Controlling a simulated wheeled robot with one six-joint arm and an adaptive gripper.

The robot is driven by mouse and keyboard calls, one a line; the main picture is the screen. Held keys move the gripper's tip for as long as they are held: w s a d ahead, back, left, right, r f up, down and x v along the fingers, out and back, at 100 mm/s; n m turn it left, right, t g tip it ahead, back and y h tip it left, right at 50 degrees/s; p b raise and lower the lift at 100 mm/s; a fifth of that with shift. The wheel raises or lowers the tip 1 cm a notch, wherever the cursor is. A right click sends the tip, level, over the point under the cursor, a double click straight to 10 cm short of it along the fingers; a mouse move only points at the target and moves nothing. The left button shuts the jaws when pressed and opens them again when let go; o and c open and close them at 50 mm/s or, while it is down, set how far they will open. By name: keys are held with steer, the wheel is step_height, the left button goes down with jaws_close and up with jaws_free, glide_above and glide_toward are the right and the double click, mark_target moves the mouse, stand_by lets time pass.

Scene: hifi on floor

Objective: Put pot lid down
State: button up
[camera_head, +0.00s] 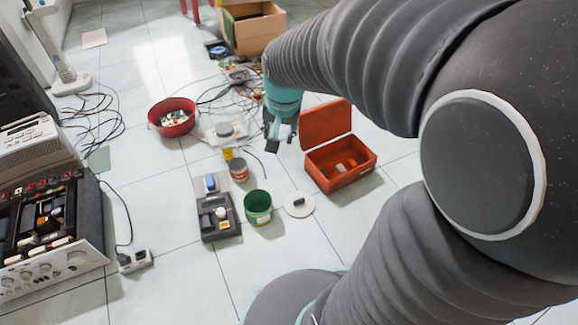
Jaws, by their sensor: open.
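A round, pale lid with a dark knob (299,205) lies flat on the tiled floor, right of the green pot-like container (258,207). My gripper (272,145) is above the floor, farther back than the lid and apart from it. It is open, and I see nothing held in it. The arm comes in from the right and its links cover much of the right side of the view.
An open orange toolbox (340,173) stands right of the lid. A grey tray (217,217), a small can (238,170) and a red bowl (172,117) lie to the left. Cables and a cardboard box (253,30) are behind. Opened hi-fi equipment (45,225) is at far left.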

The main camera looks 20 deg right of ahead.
steer(key=s+a+r+n+t, duration=0.1)
steer(key=s+a+r+n, duration=0.1)
steer(key=s, duration=0.6)
steer(key=s+a+r+n+t, duration=0.1)
steer(key=s+a+r+n, duration=0.1)
steer(key=s+r+n, duration=0.2)
steer(key=shift+s+a, duration=0.15)
steer(key=shift+s, duration=1.75)
